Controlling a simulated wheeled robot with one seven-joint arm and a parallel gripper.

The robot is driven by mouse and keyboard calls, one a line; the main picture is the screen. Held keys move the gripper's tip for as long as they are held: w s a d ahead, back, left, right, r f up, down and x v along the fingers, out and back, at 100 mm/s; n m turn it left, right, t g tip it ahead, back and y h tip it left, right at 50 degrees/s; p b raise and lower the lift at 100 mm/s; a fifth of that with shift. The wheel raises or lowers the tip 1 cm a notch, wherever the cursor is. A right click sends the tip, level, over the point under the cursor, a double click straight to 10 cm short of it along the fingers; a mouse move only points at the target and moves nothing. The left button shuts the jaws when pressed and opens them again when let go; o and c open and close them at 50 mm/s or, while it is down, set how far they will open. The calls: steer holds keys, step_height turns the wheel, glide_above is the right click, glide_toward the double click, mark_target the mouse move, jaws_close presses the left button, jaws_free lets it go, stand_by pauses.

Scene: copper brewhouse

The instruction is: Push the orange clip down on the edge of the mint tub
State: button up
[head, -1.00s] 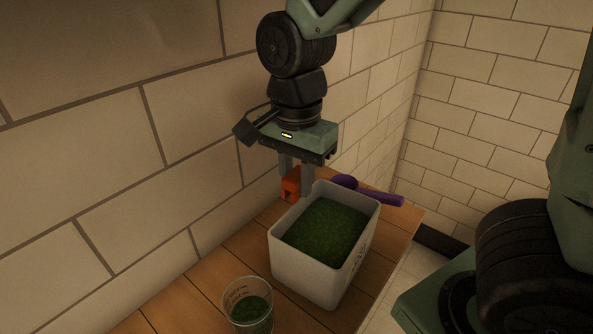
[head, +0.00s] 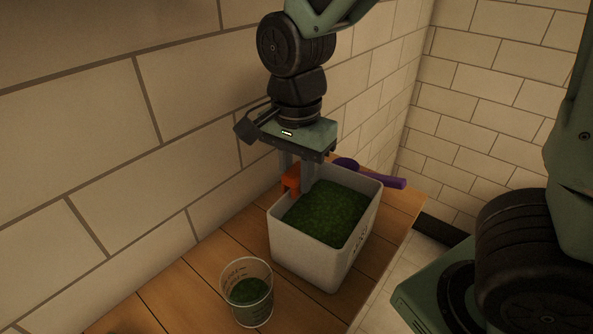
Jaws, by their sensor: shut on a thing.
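The mint tub (head: 303,256) is a white rectangular box filled with green leaves, standing upright on the wooden table. The orange clip (head: 291,179) is at the tub's back left rim. My gripper (head: 299,184) points down and is shut on the clip, with one finger reaching just inside the tub's rim. The clip looks level with the rim or over it, but I cannot tell how far down it sits. The fingers hide part of the clip.
A clear measuring cup (head: 248,292) with green leaves stands at the front left of the tub. A purple scoop (head: 384,180) lies behind the tub. The tiled wall (head: 110,160) is close on the left. The wooden table (head: 185,285) has bare room at front left.

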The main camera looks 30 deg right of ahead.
mark_target(297, 169)
steer(key=shift+f, duration=0.45)
steer(key=o, duration=1)
steer(key=shift+o, duration=0.2)
step_height(297, 169, up, 12)
stand_by(0.3)
